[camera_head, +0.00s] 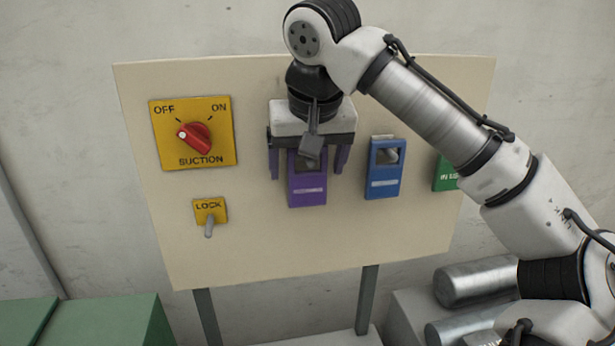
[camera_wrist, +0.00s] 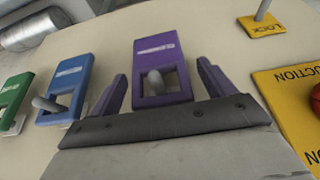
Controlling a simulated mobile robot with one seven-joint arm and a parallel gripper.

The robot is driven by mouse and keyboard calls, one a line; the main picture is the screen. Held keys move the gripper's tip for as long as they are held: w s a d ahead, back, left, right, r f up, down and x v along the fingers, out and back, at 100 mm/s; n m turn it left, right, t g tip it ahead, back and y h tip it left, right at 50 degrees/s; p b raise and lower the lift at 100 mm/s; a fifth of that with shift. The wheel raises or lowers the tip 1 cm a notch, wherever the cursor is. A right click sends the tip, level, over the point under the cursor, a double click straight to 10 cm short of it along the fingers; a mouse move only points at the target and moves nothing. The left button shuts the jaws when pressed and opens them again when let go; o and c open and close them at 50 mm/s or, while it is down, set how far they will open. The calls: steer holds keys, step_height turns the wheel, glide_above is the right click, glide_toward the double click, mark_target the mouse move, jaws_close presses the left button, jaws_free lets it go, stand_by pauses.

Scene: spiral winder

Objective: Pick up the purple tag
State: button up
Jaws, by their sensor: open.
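The purple tag (camera_head: 307,190) hangs on the cream board, left of the blue tag. In the wrist view the purple tag (camera_wrist: 158,52) hangs by its square window from a grey peg (camera_wrist: 156,81). My gripper (camera_head: 308,168) is in front of the board at the purple tag. Its two purple fingers (camera_wrist: 161,82) are open, one on each side of the tag, with a visible gap between each finger and the tag. My gripper hides the upper part of the tag in the head view.
A blue tag (camera_head: 383,181) and a partly hidden green tag (camera_head: 446,176) hang to the right. A yellow suction switch plate (camera_head: 221,142) with a red knob (camera_head: 194,136) and a lock toggle (camera_head: 209,228) are on the left. Metal cylinders (camera_head: 478,283) lie below right.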

steer(key=c, duration=1.1)
steer(key=shift+r, duration=0.15)
steer(key=shift+r+b, duration=0.45)
steer(key=shift+r, duration=0.05)
steer(key=s+d+b, duration=0.1)
steer(key=s, duration=0.5)
steer(key=s+d+b, duration=0.1)
steer(key=s+b, duration=0.1)
steer(key=s, duration=0.4)
steer(key=s+d+b, duration=0.1)
steer(key=s, duration=0.4)
steer(key=shift+s+d+r+b, duration=0.1)
steer(key=shift+s+d+b, duration=0.2)
steer(key=shift+s+b, duration=0.1)
